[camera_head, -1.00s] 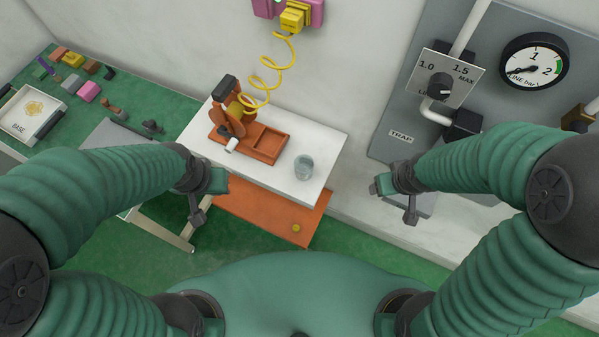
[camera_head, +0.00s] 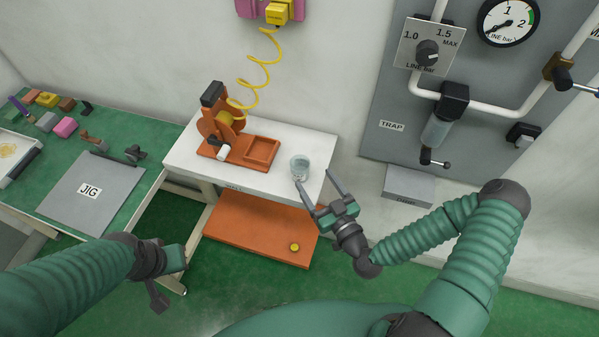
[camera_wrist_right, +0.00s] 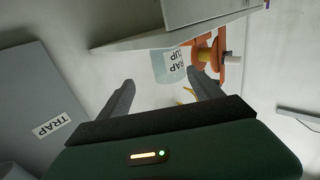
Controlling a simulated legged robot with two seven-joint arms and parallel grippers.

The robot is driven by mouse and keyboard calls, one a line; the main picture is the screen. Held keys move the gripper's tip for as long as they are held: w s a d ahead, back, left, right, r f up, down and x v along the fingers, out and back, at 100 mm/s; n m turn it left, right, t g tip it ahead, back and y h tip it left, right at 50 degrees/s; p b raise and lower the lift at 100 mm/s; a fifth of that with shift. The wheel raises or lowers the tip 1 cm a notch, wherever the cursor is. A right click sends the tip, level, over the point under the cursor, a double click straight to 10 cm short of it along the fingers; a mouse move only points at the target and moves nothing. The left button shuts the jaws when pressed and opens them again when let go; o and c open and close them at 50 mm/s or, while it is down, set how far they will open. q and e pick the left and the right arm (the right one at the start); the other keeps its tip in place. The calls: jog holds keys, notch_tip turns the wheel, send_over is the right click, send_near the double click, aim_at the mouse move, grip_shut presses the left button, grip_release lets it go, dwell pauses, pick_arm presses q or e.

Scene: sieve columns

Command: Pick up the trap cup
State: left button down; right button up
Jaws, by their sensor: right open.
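The trap cup (camera_head: 300,168) is a small translucent grey-blue cup standing on the right end of the white bench (camera_head: 190,160). In the right wrist view the cup (camera_wrist_right: 171,65) shows a "TRAP CUP" label, partly covered by a finger. My right gripper (camera_head: 313,177) is open and empty. Its two fingers point toward the cup from the front right, close to the bench edge. The cup does not appear gripped. My left gripper (camera_head: 165,280) is at the lower left, away from the cup; its jaw opening cannot be made out.
An orange fixture (camera_head: 237,148) with a coiled yellow hose stands left of the cup. An orange lower shelf (camera_head: 255,240) lies under the bench. The grey wall panel (camera_head: 385,100) holds pipes and a gauge (camera_head: 508,22). A grey block (camera_head: 409,186) is below it.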

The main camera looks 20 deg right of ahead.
aim_at(297, 160)
jog(key=w+a, duration=0.1)
jog(key=w, duration=0.2)
jog(key=w+a, duration=0.1)
jog(key=w, duration=0.2)
jog(key=w+a+p, duration=0.1)
jog(key=w, duration=0.2)
jog(key=shift+w+a, duration=0.15)
jog(key=shift+a, duration=0.05)
jog(key=shift+w, duration=0.25)
jog(key=c, duration=1.2)
jog(key=shift+c, duration=0.9)
jog(key=shift+r, duration=0.15)
